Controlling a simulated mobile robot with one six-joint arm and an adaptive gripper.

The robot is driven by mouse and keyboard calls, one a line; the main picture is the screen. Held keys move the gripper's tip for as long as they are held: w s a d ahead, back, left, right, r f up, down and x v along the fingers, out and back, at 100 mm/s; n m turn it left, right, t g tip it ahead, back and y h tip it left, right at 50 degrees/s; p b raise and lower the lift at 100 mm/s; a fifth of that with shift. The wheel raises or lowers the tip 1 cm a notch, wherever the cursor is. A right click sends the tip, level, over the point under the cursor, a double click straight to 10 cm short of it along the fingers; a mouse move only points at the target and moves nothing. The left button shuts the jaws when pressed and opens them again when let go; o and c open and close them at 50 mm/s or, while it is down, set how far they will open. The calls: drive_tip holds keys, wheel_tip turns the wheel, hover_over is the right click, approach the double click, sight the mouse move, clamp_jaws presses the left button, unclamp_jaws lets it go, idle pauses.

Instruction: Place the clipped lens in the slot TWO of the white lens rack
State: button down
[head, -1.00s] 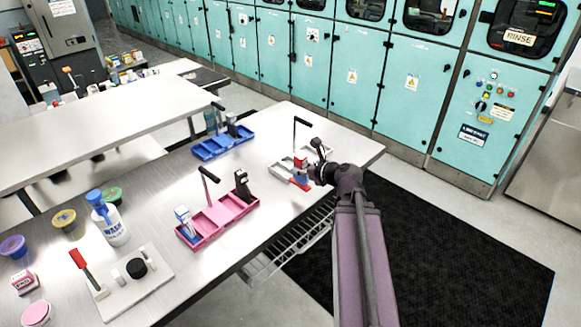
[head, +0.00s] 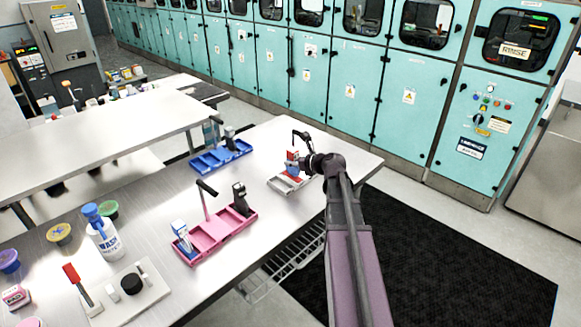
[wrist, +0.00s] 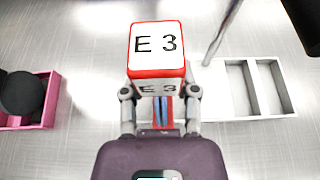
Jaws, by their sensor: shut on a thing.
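My gripper (head: 305,167) is shut on the clipped lens (head: 291,157), a red-edged block with a white top. In the wrist view my gripper (wrist: 160,100) has one finger on each side of the clipped lens (wrist: 156,46); its top reads "E 3". A red and blue part shows between the fingers below it. The white lens rack (head: 279,182) lies just below and beside my gripper on the far part of the table. In the wrist view, empty slots of the white rack (wrist: 297,113) show at right; the rest is hidden behind my gripper. I cannot read slot numbers.
A dark post handle (head: 301,134) rises from the white rack. A pink rack (head: 213,242) with two upright pieces stands nearer; a blue rack (head: 222,163) stands behind it. A white bottle (head: 103,238) and a white board (head: 132,305) are front left.

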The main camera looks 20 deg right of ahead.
sight(291, 158)
drive_tip(key=shift+w+d, duration=0.25)
drive_tip(key=shift+w, duration=0.65)
drive_tip(key=shift+w+d+f, duration=0.1)
drive_tip(key=shift+w, duration=0.15)
drive_tip(key=shift+w+d+f+b, duration=0.1)
drive_tip(key=shift+w+f+b, duration=0.35)
drive_tip(key=shift+b, duration=0.1)
drive_tip(key=shift+f+b, duration=1.35)
drive_tip(key=shift+f, duration=0.15)
drive_tip(key=shift+c, duration=1.8)
unclamp_jaws()
